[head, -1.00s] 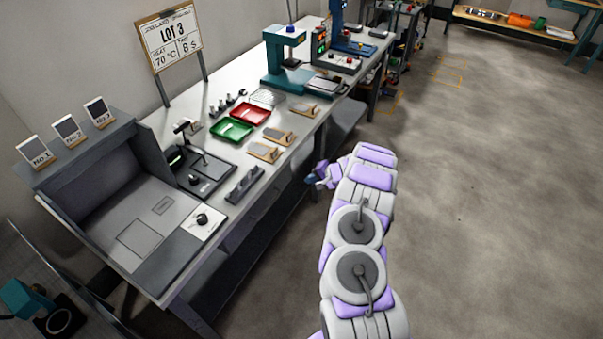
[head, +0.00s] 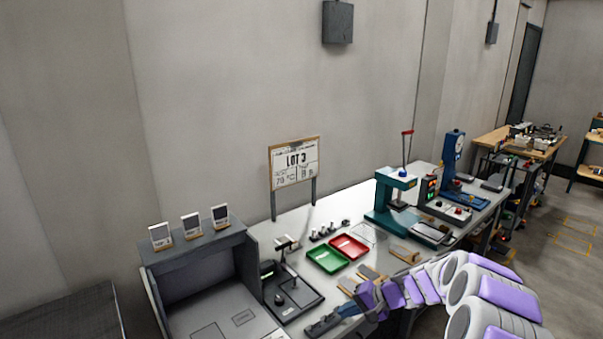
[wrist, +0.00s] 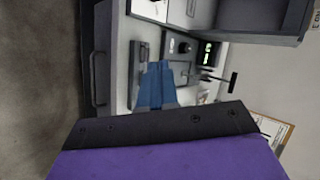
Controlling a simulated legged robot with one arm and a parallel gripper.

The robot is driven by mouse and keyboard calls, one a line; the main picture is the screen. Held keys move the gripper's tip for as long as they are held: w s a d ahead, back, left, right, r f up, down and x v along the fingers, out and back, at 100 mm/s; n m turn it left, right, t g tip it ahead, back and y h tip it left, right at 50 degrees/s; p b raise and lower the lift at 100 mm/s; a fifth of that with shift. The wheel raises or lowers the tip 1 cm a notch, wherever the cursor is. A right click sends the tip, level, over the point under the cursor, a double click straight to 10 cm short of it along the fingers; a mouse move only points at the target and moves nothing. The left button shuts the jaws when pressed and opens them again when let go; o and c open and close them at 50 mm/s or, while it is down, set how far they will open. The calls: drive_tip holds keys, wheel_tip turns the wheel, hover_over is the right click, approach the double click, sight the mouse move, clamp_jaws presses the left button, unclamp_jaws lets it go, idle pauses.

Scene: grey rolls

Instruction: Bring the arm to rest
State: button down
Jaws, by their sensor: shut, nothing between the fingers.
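My gripper (head: 346,310) is at the front edge of the workbench, at the end of my purple and white arm. In the wrist view its blue fingers (wrist: 157,82) are together, with nothing between them. The fingers point toward the bench, near a dark grey slotted block (head: 322,325). Whether they touch it cannot be told.
The bench (head: 345,207) holds a green tray (head: 328,259), a red tray (head: 348,247), a black stand device (head: 291,296), a teal press (head: 388,200) and a grey booth (head: 205,285). A LOT 3 board (head: 294,163) stands behind. Open floor (head: 560,262) lies at right.

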drive_tip(key=s+a+r+n+g+h, duration=0.15)
drive_tip(key=s+a+r, duration=0.35)
drive_tip(key=s, duration=0.5)
drive_tip(key=s+a+r+n+g+h, duration=0.1)
drive_tip(key=s+a+r+n+g, duration=0.15)
drive_tip(key=s+r, duration=0.55)
drive_tip(key=s+d+h, duration=0.3)
drive_tip(key=s+d, duration=0.1)
drive_tip(key=s, duration=1)
drive_tip(key=s+d+n+g+h, duration=0.1)
drive_tip(key=s+d+h, duration=0.2)
drive_tip(key=s, duration=1.1)
drive_tip(key=shift+d+f, duration=0.2)
drive_tip(key=shift+d, duration=0.65)
drive_tip(key=shift+w+h, duration=0.15)
drive_tip(key=shift+h, duration=0.1)
